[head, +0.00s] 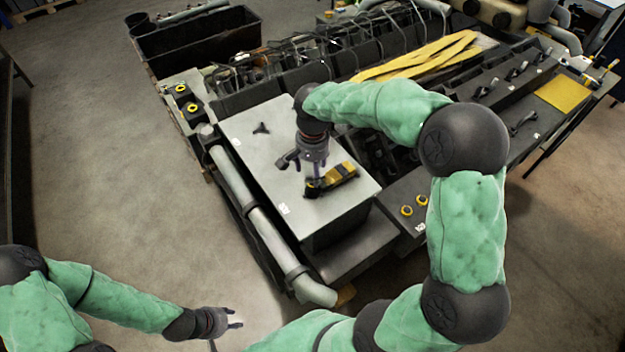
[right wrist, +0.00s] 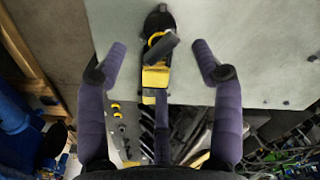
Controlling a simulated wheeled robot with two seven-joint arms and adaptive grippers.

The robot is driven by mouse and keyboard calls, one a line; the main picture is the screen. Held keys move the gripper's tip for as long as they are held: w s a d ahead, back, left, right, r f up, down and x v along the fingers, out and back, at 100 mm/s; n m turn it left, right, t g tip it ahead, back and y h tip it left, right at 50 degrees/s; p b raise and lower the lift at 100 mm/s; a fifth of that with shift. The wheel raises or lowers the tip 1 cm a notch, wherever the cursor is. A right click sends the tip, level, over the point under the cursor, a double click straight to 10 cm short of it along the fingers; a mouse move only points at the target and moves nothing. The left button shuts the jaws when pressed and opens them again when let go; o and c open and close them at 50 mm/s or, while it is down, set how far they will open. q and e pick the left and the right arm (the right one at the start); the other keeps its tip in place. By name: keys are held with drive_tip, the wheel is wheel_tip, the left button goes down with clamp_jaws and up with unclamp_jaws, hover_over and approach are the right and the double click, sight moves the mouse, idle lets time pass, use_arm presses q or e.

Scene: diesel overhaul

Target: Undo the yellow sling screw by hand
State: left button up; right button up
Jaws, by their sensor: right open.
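A yellow and black clamp-like piece (head: 341,174) lies on the light grey top of a box (head: 243,120). In the right wrist view this piece (right wrist: 155,77) lies beyond and between my fingertips, with a dark stubby cylinder across it; I cannot tell which part is the sling screw. My right gripper (head: 303,166) is over the plate beside the piece, pointing down; its purple fingers (right wrist: 159,57) are spread and nothing is between them. My left gripper (head: 238,319) hangs low over the floor, away from the box; its finger gap is too small to read.
A small black three-armed knob (head: 261,129) lies on the plate. A grey pipe (head: 252,212) runs along the box's left side. Yellow straps (head: 425,60) lie over the machinery behind. Yellow rings (head: 407,211) sit on a dark ledge at right. The left floor is clear.

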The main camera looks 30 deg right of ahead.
sight(312, 178)
drive_tip(key=m, duration=0.7)
drive_tip(key=shift+b, duration=0.4)
drive_tip(key=m+b, duration=0.1)
drive_tip(key=m, duration=0.2)
drive_tip(key=shift+f, duration=0.1)
drive_tip(key=m+b, duration=0.1)
drive_tip(key=m, duration=0.3)
drive_tip(key=shift+m, duration=0.3)
drive_tip(key=shift+f+m+b, duration=0.15)
drive_tip(key=shift+m+b, duration=0.2)
drive_tip(key=shift+m, duration=0.15)
wheel_tip(312, 178, down, 5)
drive_tip(key=b, duration=0.3)
drive_tip(key=shift+r, duration=0.2)
drive_tip(key=shift+c, duration=0.3)
clamp_jaws()
